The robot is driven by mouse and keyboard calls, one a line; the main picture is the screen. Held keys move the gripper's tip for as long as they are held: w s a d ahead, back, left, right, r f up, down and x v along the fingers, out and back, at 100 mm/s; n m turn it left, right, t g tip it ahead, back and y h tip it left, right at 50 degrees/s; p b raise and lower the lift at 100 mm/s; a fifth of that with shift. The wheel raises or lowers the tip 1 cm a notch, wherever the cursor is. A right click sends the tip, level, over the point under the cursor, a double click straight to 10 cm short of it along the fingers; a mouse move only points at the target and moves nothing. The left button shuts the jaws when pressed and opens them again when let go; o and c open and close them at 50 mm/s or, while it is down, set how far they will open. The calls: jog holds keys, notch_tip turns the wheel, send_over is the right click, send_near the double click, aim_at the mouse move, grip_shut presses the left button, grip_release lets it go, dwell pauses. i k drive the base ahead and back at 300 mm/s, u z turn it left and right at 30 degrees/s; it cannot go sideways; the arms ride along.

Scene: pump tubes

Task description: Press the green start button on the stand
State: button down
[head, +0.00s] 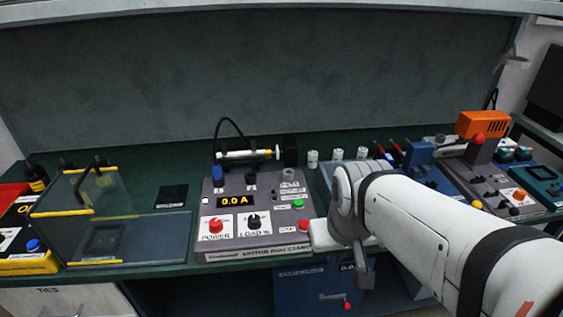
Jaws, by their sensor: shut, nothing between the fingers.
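The grey motor run stand (247,240) sits at the front middle of the bench, its display reading 0.0 A. The small green button (298,204) is on the right part of its sloped top, in plain view. A red button (303,225) is just below it. My arm reaches in from the right, with its wrist just right of the stand's right edge. My gripper (363,279) appears as a small grey piece below the wrist, in front of the bench edge. It is shut and empty, lower than the green button and to its right, apart from it.
The stand also has a red POWER knob (215,225) and a black LOAD knob (253,222). A clear guarded box (130,240) stands to the left. White cylinders (337,154), a blue tray and an orange-topped device (483,125) are behind and right of my arm.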

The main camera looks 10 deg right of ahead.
aim_at(297, 203)
jog(key=z, duration=2.4)
jog(key=k, duration=1.2)
jog(key=u, duration=1.2)
jog(key=i, duration=1)
jog(key=u, duration=0.05)
